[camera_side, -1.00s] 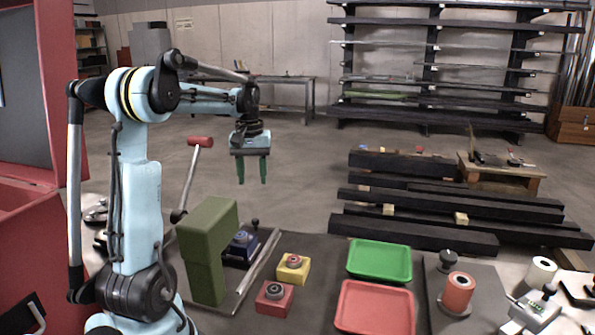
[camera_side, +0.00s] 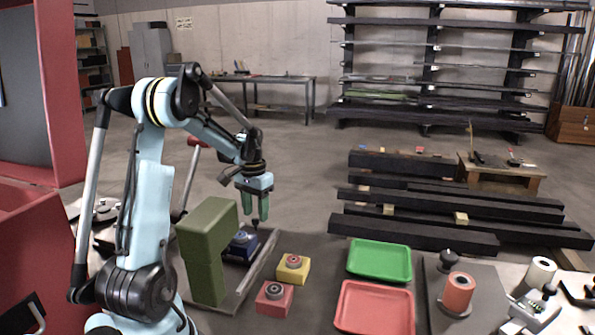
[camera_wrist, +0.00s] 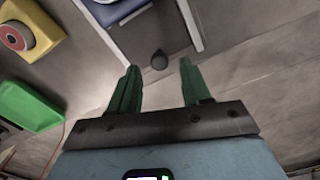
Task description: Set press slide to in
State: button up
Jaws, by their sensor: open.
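The press is a dark green block-shaped frame (camera_side: 205,250) standing left of centre in the side view. Its slide, a blue block (camera_side: 240,246), sits on a tray-like track under the press's overhang, partly hidden by the green frame. The blue block also shows at the top of the wrist view (camera_wrist: 118,12). A dark round knob (camera_wrist: 159,60) stands near the blue block. My gripper (camera_side: 256,218) has green fingers, is open and points down above the far end of the track. In the wrist view, the knob appears between the fingertips, with no visible contact.
A yellow block (camera_side: 293,268) and a red block (camera_side: 274,298) with round tops stand right of the track. A green tray (camera_side: 380,262) and a red tray (camera_side: 375,310) lie further right. A red-handled lever (camera_side: 184,190) rises behind the press. The track has pale raised edges (camera_wrist: 188,25).

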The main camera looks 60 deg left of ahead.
jog(key=shift+f, duration=0.85)
jog(key=shift+c, duration=0.3)
grip_shut()
